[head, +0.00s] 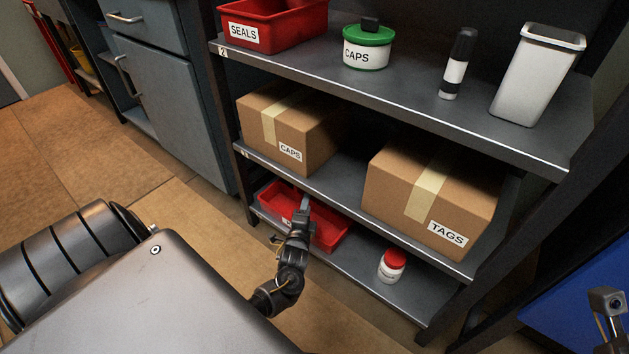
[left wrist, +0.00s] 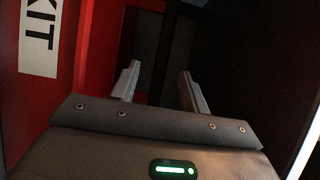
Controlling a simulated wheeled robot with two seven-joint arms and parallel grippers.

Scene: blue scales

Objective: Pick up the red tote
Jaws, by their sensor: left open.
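A red tote (head: 333,229) sits on the bottom shelf at the left, partly covered by my left gripper (head: 303,204); its label is mostly hidden in the head view. In the left wrist view its red wall (left wrist: 92,70) stands at the left with a white label reading "KIT". My left gripper (left wrist: 158,84) is open there, both fingers apart, close beside the red wall. I cannot tell whether a wall lies between the fingers. Another red tote (head: 290,24), marked "SEALS", stands on the top shelf. Part of my right gripper (head: 608,318) shows at the lower right edge; its fingers are not clear.
A white jar with a red lid (head: 391,267) stands on the bottom shelf, right of the tote. Cardboard boxes marked "CAPS" (head: 309,126) and "TAGS" (head: 470,205) sit on the shelf above. The open floor lies left of the rack.

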